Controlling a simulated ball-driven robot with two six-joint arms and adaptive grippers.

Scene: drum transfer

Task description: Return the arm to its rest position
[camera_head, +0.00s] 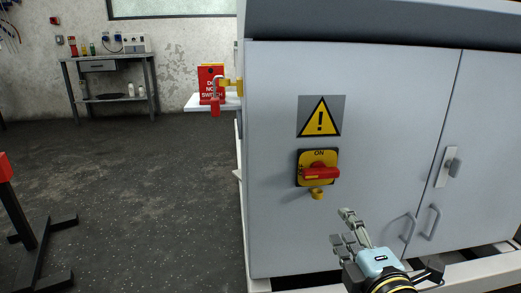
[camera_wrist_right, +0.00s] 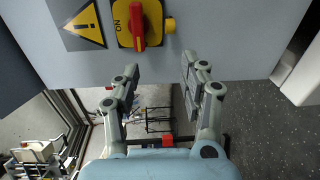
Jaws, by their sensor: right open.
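My right gripper (camera_head: 342,229) is open and empty in front of the lower part of the grey cabinet (camera_head: 400,110). It is below and right of the rotary switch, apart from it. The switch has a yellow plate (camera_head: 304,158) marked ON and a red handle (camera_head: 322,173) lying about level. A small yellow piece (camera_head: 317,193) sticks out under it. In the right wrist view, the open fingers (camera_wrist_right: 160,68) have nothing between them, and the red handle (camera_wrist_right: 139,28) is beyond their tips. My left gripper is not in view.
A red "do not switch" sign (camera_head: 207,80) and a red padlock-like piece (camera_head: 215,106) are at a white side shelf (camera_head: 192,104). A workbench (camera_head: 110,60) stands at the back left. A black stand (camera_head: 38,250) is at left. The floor between is clear.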

